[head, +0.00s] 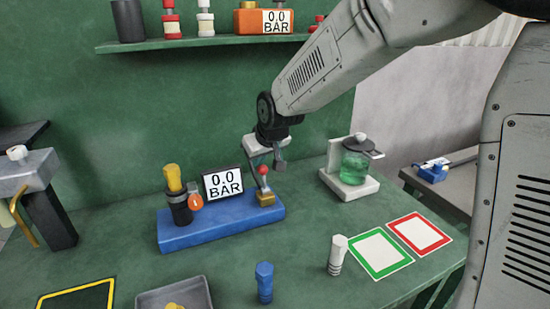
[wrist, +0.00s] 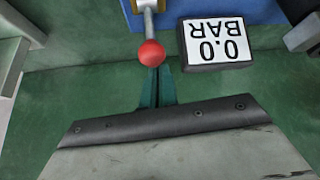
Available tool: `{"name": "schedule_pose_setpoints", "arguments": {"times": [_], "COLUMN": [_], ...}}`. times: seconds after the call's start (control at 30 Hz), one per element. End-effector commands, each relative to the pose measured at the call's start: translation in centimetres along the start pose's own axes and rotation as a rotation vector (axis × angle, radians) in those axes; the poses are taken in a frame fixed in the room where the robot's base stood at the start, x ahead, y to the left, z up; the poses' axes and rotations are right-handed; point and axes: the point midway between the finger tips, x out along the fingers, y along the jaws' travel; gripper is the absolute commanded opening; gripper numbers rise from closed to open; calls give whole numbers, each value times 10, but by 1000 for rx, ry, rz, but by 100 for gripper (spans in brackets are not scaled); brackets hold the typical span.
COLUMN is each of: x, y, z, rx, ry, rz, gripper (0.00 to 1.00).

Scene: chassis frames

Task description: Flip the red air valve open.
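The air valve lever has a red ball knob (head: 263,170) on a thin grey stem. It stands upright from a brass valve body (head: 266,198) on the right end of the blue base (head: 215,232). My gripper (head: 279,165) is just above and beside the knob in the head view. In the wrist view the red knob (wrist: 152,53) sits just past the tips of my gripper's fingers (wrist: 156,72). The fingers look close together with nothing between them. Whether a fingertip touches the knob is unclear. The display (head: 223,183) reads 0.0 BAR and also shows in the wrist view (wrist: 216,42).
A black cylinder with a yellow top (head: 176,195) stands left on the base. A glass jar device (head: 352,165) is at right. A blue peg (head: 264,282), white peg (head: 337,255) and grey tray (head: 205,296) are in front. Green (head: 353,242) and red (head: 447,240) framed mats lie right.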

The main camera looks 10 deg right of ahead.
Motion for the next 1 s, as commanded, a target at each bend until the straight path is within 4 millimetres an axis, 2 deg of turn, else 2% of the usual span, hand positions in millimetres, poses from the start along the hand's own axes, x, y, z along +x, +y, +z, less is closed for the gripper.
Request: {"name": "schedule_pose_setpoints", "arguments": {"times": [0.1, 0.37, 0.67, 1.0], "x": [-5, -17, -17, -29], "y": [-6, -5, -5, -6], "z": [7, 24, 22, 14], "rx": [-5, -1, -1, -3], "ry": [-5, -5, -3, -2], "rz": [-4, -2, -2, -3], "gripper": [0, 0, 0, 0]}}
